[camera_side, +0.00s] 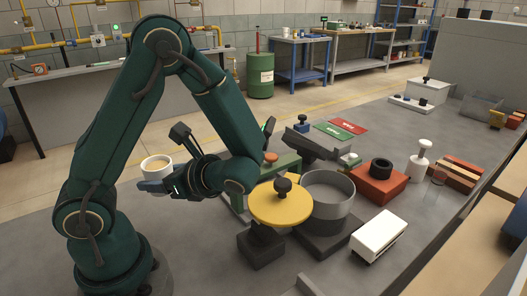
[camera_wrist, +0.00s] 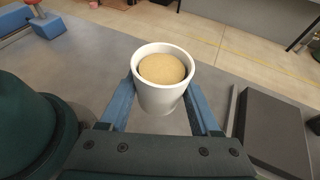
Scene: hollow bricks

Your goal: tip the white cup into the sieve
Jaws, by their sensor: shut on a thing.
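The white cup (camera_side: 156,166) is held upright at the left of the side view, above the grey table. In the wrist view the white cup (camera_wrist: 160,98) is seen from above, nearly full of a tan, sand-like fill (camera_wrist: 162,69). My gripper (camera_side: 160,186) is shut on the cup, with one blue finger on each side of it; the fingers also show in the wrist view (camera_wrist: 160,100). The sieve appears to be the round grey ring (camera_side: 329,192) on a dark base, right of centre, well apart from the cup. Its inside is only partly visible.
A yellow disc (camera_side: 281,204) with a dark knob stands beside the ring on its left, on a dark block. A white box (camera_side: 378,236), an orange block with a black ring (camera_side: 380,180) and a white bottle (camera_side: 421,160) are to the right.

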